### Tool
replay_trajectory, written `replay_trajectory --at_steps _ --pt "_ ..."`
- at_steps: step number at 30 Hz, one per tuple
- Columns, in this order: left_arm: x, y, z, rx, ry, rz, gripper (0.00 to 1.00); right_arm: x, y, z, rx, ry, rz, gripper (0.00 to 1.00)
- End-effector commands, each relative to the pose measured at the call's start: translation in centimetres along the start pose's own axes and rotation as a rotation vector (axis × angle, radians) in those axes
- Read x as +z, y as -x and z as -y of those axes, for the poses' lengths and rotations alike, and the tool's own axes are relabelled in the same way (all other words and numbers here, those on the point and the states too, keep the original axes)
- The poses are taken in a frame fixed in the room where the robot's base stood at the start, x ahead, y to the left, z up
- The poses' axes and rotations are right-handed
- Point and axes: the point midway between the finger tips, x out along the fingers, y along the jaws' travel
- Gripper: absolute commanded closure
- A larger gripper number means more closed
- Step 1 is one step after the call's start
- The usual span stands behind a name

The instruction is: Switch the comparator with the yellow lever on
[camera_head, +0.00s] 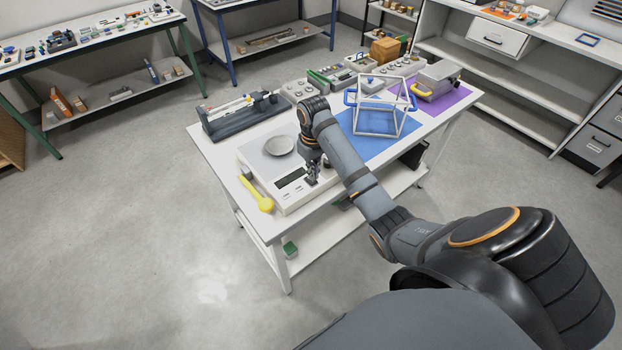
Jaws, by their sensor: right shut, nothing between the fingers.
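The comparator (265,163) is a white box with a round grey pan (279,146) on top and a dark display (290,178) at its front. Its yellow lever (256,193) lies along the left side and ends in a round knob at the front left corner. My right gripper (312,181) is shut and empty, pointing down at the front panel just right of the display. I cannot tell whether its fingertips touch the panel. The gripper and arm hide part of the comparator's right side. My left gripper is not in view.
The white table (225,160) also bears a dark long instrument (240,118) behind the comparator. A white-framed cage (380,110) stands on a blue mat (357,148) to the right. A grey device with a yellow handle (420,91) sits on a purple mat (452,97).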

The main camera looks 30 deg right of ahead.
Motion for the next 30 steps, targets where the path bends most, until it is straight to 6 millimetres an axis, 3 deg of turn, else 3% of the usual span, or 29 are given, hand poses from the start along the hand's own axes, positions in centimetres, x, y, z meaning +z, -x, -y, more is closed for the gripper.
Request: replay_trajectory --at_steps 30 --pt "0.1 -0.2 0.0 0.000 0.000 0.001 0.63 0.0 -1.1 0.0 0.000 0.000 0.000 1.00"
